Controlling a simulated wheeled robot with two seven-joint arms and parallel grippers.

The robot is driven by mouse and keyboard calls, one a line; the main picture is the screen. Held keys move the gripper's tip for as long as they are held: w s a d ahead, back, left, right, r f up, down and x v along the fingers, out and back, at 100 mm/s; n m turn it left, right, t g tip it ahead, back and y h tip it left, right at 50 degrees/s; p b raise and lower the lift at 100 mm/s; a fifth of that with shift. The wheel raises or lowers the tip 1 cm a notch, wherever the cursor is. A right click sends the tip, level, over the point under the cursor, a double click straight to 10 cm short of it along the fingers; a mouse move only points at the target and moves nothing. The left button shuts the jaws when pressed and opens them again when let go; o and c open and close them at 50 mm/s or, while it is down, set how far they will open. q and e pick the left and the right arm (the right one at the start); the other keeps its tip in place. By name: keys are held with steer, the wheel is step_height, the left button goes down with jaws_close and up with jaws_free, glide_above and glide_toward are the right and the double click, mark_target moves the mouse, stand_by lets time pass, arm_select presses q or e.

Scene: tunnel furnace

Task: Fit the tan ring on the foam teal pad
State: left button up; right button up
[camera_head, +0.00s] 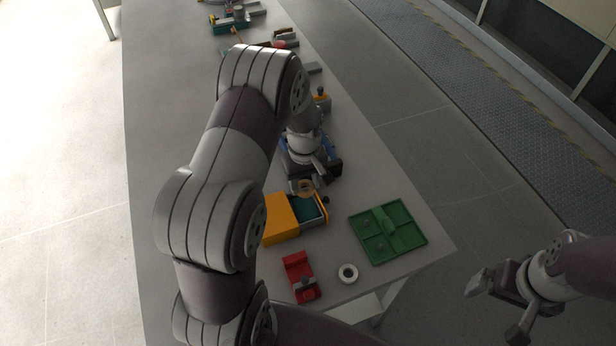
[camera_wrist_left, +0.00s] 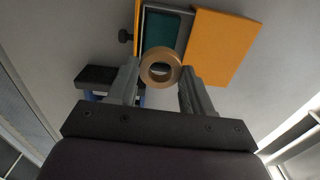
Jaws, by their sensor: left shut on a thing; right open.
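The tan ring (camera_head: 306,187) is held between the fingers of my left gripper (camera_head: 308,184), above the table near the far edge of the orange box. In the left wrist view the ring (camera_wrist_left: 160,68) sits between the two fingertips of the left gripper (camera_wrist_left: 160,82), with its hole facing the camera. The teal pad (camera_head: 309,212) lies in the open part of the orange box (camera_head: 281,221); it also shows in the left wrist view (camera_wrist_left: 168,30), beyond the ring and apart from it. My right gripper (camera_head: 502,308) is open and empty, off the table at the lower right.
A green divided tray (camera_head: 407,222) stands right of the orange box. Several other fixtures stand farther back on the grey table (camera_head: 165,75). My left arm hides part of the table.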

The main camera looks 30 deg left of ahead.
arm_select(q)
step_height(320, 180, down, 4)
steer(key=b, duration=0.3)
steer(key=shift+f+b, duration=0.1)
steer(key=shift+b, duration=0.25)
steer(key=shift+p, duration=0.35)
stand_by(0.9)
steer(key=shift+f+b, duration=0.75)
steer(key=shift+f, duration=0.3)
stand_by(0.5)
steer(key=o, duration=1.1)
steer(key=shift+c, duration=0.7)
